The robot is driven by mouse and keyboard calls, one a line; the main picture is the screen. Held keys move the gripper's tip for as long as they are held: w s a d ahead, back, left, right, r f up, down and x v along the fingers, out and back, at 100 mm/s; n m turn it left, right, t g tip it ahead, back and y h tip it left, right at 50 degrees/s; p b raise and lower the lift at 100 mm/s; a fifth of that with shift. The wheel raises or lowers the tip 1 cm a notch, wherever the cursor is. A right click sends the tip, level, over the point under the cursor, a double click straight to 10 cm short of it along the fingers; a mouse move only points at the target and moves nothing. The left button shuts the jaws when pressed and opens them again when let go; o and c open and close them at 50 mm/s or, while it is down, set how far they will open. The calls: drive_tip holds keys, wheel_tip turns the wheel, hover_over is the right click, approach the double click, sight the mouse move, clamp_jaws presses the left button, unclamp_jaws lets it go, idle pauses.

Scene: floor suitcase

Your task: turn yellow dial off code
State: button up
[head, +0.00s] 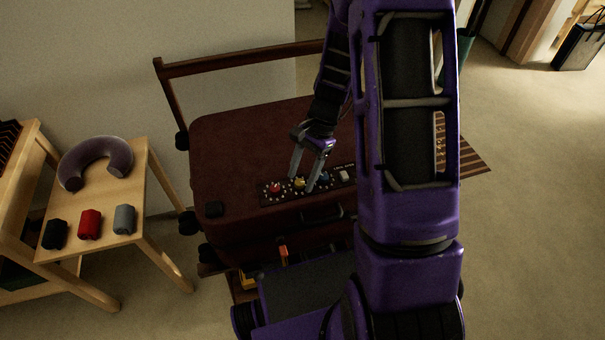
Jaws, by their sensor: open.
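The yellow dial (299,182) sits on the dark lock panel (265,197) near the front edge of the maroon suitcase (225,150). A red dial (275,187) is to its left and a blue dial (323,177) to its right, with small pale marks around the dials. My gripper (301,183) points down at the yellow dial with its fingers open, one on each side of it in this view. I cannot tell whether the fingers touch the dial. The dial's exact setting is too small to read.
A white piece (343,175) is on the panel's right part, and a handle (322,213) is on the suitcase's front. A wooden table (150,190) at left holds a neck pillow (97,160) and black, red and grey rolls. My arm hides the suitcase's right side.

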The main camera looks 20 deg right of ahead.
clamp_jaws()
drive_tip(key=shift+n, duration=0.3)
drive_tip(key=n, duration=0.1)
drive_tip(key=n+g+p, duration=0.1)
drive_tip(key=shift+w+a+r+n+h, duration=0.1)
drive_tip(key=shift+w+n+h, duration=0.05)
drive_tip(key=shift+n+h, duration=0.15)
drive_tip(key=n+h+p, duration=0.1)
drive_tip(key=n, duration=0.2)
drive_tip(key=shift+w+a+n+g, duration=0.1)
drive_tip(key=shift+n+g, duration=0.2)
drive_tip(key=shift+g, duration=0.1)
drive_tip(key=n, duration=0.1)
drive_tip(key=n+h, duration=0.1)
drive_tip(key=n, duration=0.1)
drive_tip(key=shift+a+n+g+h, duration=0.15)
drive_tip(key=shift+n+g+h, duration=0.15)
drive_tip(key=shift+a+n+h+p, duration=0.15)
drive_tip(key=shift+n+h+p, duration=0.4)
drive_tip(key=shift+n, duration=1.35)
